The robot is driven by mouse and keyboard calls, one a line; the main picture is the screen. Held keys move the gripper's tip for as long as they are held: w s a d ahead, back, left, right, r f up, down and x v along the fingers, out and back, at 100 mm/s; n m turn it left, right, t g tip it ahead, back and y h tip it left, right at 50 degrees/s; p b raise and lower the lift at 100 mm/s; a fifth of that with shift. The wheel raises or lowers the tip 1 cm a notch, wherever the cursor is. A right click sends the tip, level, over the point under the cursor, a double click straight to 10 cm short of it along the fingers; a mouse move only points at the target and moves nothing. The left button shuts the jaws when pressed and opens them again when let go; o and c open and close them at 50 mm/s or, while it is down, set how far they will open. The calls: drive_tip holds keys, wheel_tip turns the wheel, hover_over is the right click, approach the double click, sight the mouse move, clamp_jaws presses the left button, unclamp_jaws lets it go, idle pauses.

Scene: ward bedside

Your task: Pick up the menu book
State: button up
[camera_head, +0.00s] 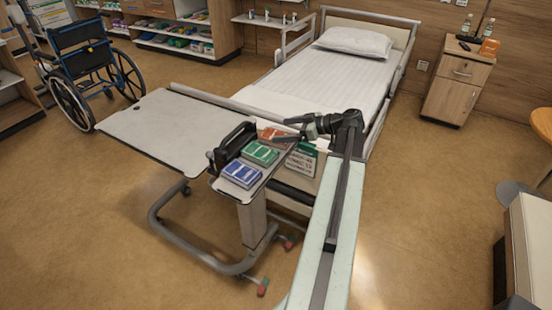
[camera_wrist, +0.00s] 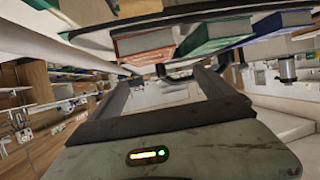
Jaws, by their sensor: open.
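Three thick books lie in a row on the small side top (camera_head: 225,188) of the overbed table: orange (camera_head: 270,134), green (camera_head: 260,153) and blue (camera_head: 241,174). In the wrist view, tilted, the orange (camera_wrist: 143,46), green (camera_wrist: 218,32) and blue (camera_wrist: 282,22) books show along the top. I cannot read which one is the menu book. My gripper (camera_head: 280,129) is open and empty, pointing left at the orange book's end of the row. It partly covers that book. In the wrist view, my gripper (camera_wrist: 190,71) has its fingers apart, with the orange book close beyond them; contact cannot be told.
A black caddy or handle (camera_head: 233,140) stands along the row's left side. The large tabletop (camera_head: 170,125) is bare. The bed (camera_head: 310,78) is behind, with a sign (camera_head: 301,163) at its foot. A cabinet (camera_head: 455,85) holds bottles and an orange item.

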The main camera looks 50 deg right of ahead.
drive_tip(key=shift+s+d+f+m+h, duration=0.15)
drive_tip(key=shift+s+d+f, duration=0.2)
drive_tip(key=shift+s+d, duration=0.3)
drive_tip(key=shift+s+d+f+m+h, duration=0.15)
drive_tip(key=shift+s+d+f, duration=0.15)
drive_tip(key=shift+s+d, duration=0.3)
drive_tip(key=shift+b+x, duration=0.6)
drive_tip(key=shift+x, duration=0.8)
drive_tip(key=b+x, duration=0.1)
drive_tip(key=x, duration=0.1)
drive_tip(key=b+x, duration=0.1)
drive_tip(key=x, duration=0.1)
drive_tip(key=shift+w+a+f, duration=0.15)
drive_tip(key=shift+a+f, duration=0.05)
drive_tip(key=shift+a, duration=0.25)
drive_tip(key=shift+w+a, duration=0.1)
drive_tip(key=shift+w, duration=0.15)
drive_tip(key=shift+c, duration=0.3)
drive_tip(key=shift+r, duration=0.1)
drive_tip(key=c, duration=1.6)
wheel_tip(320, 180, up, 10)
drive_tip(key=p, duration=1)
